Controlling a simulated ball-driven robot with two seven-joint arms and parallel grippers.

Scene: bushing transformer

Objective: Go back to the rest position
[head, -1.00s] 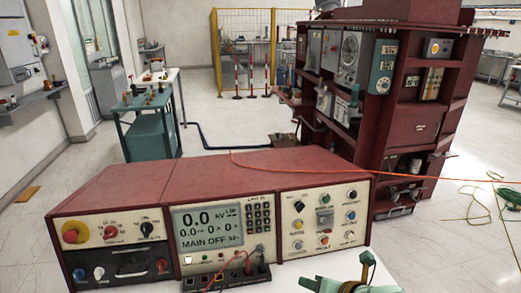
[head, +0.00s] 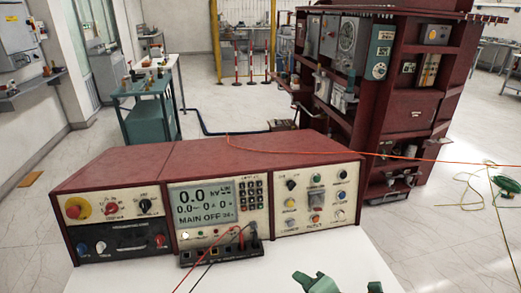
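Neither of my grippers can be made out in the head view. The red test console (head: 215,165) stands on a white table (head: 330,250) in front of me. Its display (head: 206,208) reads 0.0 kV and MAIN OFF. A black terminal block (head: 222,250) sits at its front, with a red lead (head: 205,265) and a black lead running from it toward the bottom edge. A green object (head: 318,284) is cut off by the bottom edge at the right of the table, so I cannot tell what it is.
A tall red equipment rack (head: 405,110) stands behind the console at the right. An orange cable (head: 420,160) stretches across to the right. A teal cart (head: 150,115) stands at the left back. The light floor (head: 100,190) left of the console is mostly open.

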